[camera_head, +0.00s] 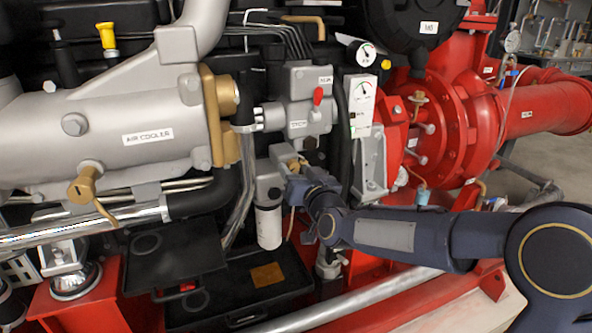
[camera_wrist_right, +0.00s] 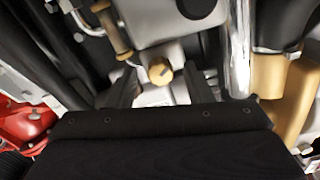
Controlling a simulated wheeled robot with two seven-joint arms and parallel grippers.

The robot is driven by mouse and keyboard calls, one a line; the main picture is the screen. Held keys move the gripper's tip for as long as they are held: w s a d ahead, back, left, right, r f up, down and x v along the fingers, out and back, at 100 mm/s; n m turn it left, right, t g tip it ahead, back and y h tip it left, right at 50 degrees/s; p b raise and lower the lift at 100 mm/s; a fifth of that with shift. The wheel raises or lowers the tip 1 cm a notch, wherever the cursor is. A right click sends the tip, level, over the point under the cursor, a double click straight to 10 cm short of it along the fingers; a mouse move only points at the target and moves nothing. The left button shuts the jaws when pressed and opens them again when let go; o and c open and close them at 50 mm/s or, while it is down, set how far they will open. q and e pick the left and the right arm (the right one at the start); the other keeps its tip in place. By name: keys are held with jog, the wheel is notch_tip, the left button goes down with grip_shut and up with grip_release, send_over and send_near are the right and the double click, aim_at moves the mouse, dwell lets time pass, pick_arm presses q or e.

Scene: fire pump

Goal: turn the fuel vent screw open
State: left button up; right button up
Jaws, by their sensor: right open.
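The fuel vent screw appears to be the slotted brass screw (camera_wrist_right: 160,71) on a grey housing (camera_wrist_right: 165,50), seen in the right wrist view. In the head view the brass part (camera_head: 294,164) beside the grey filter housing (camera_head: 267,178) is mostly hidden by my right gripper (camera_head: 291,176). In the wrist view my right gripper (camera_wrist_right: 160,92) is open, with its dark fingers to the left and right of the screw. The screw lies ahead between the fingers; I cannot tell whether they touch it. My left gripper is not in view.
A white filter canister (camera_head: 268,227) hangs below the housing. A brass pipe fitting (camera_wrist_right: 110,30) and a shiny metal tube (camera_wrist_right: 236,50) lie close around the screw. A gauge panel (camera_head: 360,105) and the red pump (camera_head: 455,115) stand to the right. The air cooler (camera_head: 110,125) fills the left.

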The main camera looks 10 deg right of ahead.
jog(key=s+d, duration=0.1)
jog(key=s, duration=0.5)
jog(key=shift+s+d, duration=0.15)
jog(key=shift+s, duration=0.2)
jog(key=s+d+f+g, duration=0.2)
jog(key=s+f+g, duration=0.25)
jog(key=s, duration=0.55)
jog(key=s+d+f+m+g, duration=0.1)
jog(key=s+d+f+g, duration=0.3)
jog(key=s, duration=0.7)
jog(key=s+d+f+g, duration=0.1)
jog(key=s+f+g, duration=0.3)
jog(key=s, duration=0.6)
notch_tip(320, 180, up, 26)
jog(key=p, duration=2.8)
jog(key=shift+s+a+r, duration=0.15)
jog(key=shift+s+a, duration=0.15)
jog(key=shift+t, duration=0.25)
